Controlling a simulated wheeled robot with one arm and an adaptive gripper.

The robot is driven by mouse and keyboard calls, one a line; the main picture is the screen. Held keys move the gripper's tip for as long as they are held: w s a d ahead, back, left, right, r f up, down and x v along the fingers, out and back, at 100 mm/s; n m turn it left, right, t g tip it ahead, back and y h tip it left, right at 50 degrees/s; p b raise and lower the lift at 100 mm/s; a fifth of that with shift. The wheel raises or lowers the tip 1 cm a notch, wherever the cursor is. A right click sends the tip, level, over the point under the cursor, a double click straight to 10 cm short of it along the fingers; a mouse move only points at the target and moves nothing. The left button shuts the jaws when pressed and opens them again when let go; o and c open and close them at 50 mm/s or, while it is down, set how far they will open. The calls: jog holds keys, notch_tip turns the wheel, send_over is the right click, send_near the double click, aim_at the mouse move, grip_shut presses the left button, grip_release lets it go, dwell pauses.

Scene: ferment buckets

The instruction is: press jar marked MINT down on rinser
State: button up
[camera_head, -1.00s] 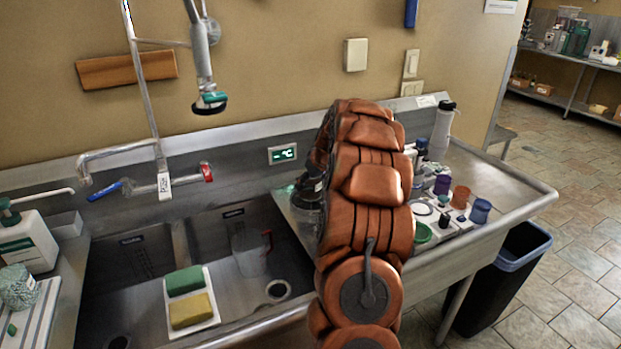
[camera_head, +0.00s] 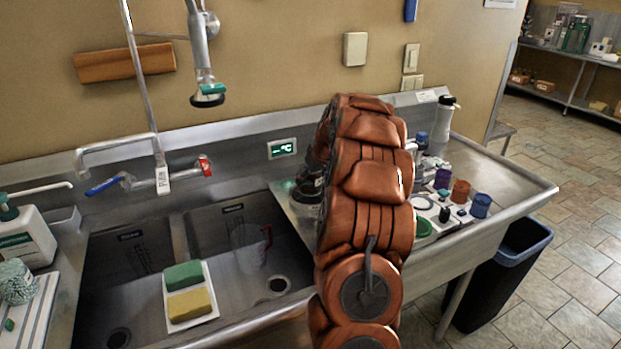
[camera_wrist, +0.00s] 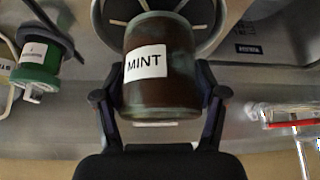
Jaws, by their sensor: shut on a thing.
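In the wrist view, the dark brown-green jar (camera_wrist: 160,88) with a white MINT label sits between the two dark fingers of my gripper (camera_wrist: 163,98), which is shut on its sides. The rinser (camera_wrist: 215,32), a round grey ring with thin spokes, shows right behind the jar at the top of the picture. The jar overlaps the ring; I cannot tell whether it touches the spokes. In the head view, my orange arm hides the jar and the rinser, and only a dark part of my gripper (camera_head: 308,183) shows at the arm's left.
A steel sink (camera_head: 215,295) holds a tray with green and yellow sponges (camera_head: 184,290) and a clear jug (camera_head: 250,247). Cups and bottles (camera_head: 460,192) stand right of my arm. A spool-like green item (camera_wrist: 38,62) is at the wrist view's left.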

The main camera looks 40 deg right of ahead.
jog(key=shift+f+b, duration=0.95)
jog(key=shift+f, duration=0.15)
dwell(0.7)
dwell(1.4)
jog(key=shift+r+p, duration=0.35)
jog(key=shift+r, duration=3.75)
